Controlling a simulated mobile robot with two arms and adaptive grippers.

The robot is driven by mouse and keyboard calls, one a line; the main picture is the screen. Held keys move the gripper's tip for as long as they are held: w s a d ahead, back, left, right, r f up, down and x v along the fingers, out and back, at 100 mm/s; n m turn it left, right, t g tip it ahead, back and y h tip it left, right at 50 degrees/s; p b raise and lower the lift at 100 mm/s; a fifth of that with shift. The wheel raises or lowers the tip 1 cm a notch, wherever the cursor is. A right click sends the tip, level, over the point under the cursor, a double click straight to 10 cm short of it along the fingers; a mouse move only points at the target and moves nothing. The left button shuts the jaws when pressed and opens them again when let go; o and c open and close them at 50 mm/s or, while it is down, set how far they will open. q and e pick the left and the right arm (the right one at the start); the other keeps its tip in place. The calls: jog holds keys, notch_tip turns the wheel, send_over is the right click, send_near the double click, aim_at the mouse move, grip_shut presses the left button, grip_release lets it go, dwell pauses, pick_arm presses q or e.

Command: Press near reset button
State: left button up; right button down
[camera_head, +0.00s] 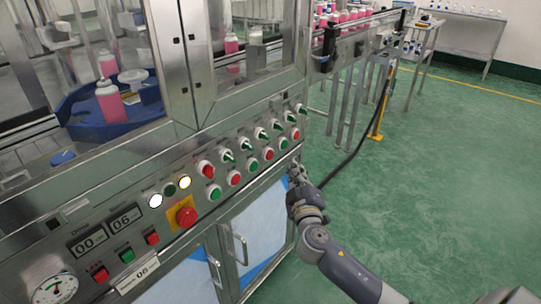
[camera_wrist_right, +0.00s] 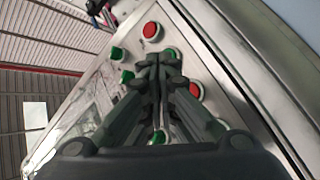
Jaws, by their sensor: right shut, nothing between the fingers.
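The control panel (camera_head: 120,225) on the machine's front carries a lower row of round push buttons, such as a green button (camera_head: 214,193), a red button (camera_head: 234,178) and a red button (camera_head: 295,133) at the far right end. No label readable as reset shows. My right gripper (camera_head: 295,170) is just below the right end of this row. In the right wrist view its fingers (camera_wrist_right: 159,62) are shut and empty, pointing at the panel. A green button (camera_wrist_right: 168,53) shows by the fingertips, and a red button (camera_wrist_right: 196,90) to their right. Contact cannot be told. My left gripper is not in view.
A red emergency stop (camera_head: 186,216) on a yellow plate, switches and displays fill the panel's left part. Door handles (camera_head: 240,247) stick out below. A conveyor with pink bottles (camera_head: 345,17) stands behind. The green floor at right is clear.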

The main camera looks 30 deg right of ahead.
aim_at(269, 155)
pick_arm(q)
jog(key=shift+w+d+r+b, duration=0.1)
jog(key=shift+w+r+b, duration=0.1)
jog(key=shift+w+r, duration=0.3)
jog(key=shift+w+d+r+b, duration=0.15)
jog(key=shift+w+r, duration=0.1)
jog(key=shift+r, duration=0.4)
pick_arm(e)
jog(key=shift+w+a, duration=0.3)
jog(key=shift+w, duration=0.4)
jog(key=shift+w+a, duration=0.3)
jog(key=shift+w, duration=0.45)
jog(key=shift+w+a, duration=0.3)
jog(key=shift+w, duration=0.4)
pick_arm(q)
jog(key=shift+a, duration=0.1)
pick_arm(e)
jog(key=shift+w, duration=0.15)
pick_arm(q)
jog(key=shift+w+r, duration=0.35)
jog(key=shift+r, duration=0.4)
pick_arm(e)
jog(key=shift+w+a, duration=0.1)
jog(key=shift+w, duration=0.1)
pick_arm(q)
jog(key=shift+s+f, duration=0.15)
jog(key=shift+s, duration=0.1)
pick_arm(e)
jog(key=shift+w, duration=0.1)
